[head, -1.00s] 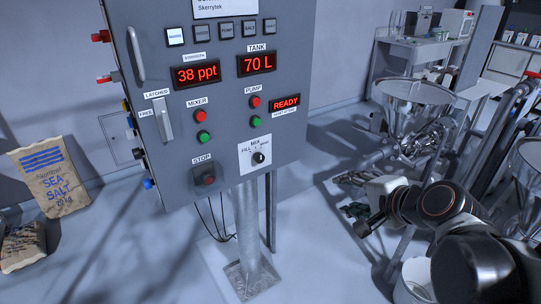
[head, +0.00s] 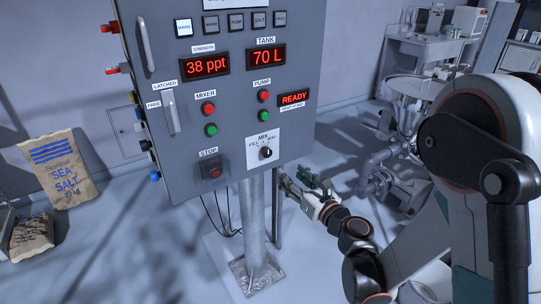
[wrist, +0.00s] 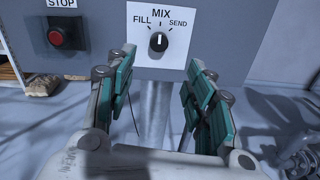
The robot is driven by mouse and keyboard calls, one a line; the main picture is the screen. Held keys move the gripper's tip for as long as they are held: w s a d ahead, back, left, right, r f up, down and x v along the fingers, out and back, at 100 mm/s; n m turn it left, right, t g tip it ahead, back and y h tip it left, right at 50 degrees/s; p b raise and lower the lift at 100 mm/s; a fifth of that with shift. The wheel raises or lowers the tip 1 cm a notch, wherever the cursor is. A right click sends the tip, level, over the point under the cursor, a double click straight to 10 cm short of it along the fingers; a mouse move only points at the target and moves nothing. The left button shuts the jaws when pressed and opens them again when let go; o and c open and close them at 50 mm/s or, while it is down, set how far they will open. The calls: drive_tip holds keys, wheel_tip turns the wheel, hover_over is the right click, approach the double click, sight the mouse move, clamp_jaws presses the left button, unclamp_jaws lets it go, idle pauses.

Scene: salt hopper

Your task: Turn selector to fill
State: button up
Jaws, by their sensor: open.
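The selector (head: 265,153) is a small black knob on a white plate low on the grey control panel (head: 325,60). In the wrist view the knob (wrist: 159,42) stands under the labels FILL at left, MIX at top and SEND at right. Its white pointer mark faces up, toward MIX. My gripper (head: 294,186) is just below and to the right of the plate in the head view. In the wrist view my gripper (wrist: 160,78) is open and empty, its two green-padded fingers spread below the knob, apart from it.
A red stop button (wrist: 56,38) sits left of the selector. Red and green mixer and pump buttons (head: 209,109) are above it. The displays read 38 ppt, 70 L and READY. A grey post (head: 253,220) stands under the panel.

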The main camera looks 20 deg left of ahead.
drive_tip(key=p, duration=0.8)
approach(268, 154)
drive_tip(key=x, duration=0.4)
drive_tip(key=b+x, duration=0.1)
drive_tip(key=x, duration=0.2)
drive_tip(key=shift+w+a, duration=0.2)
drive_tip(key=shift+a, duration=0.05)
drive_tip(key=shift+x, duration=0.8)
drive_tip(key=c, duration=1.1)
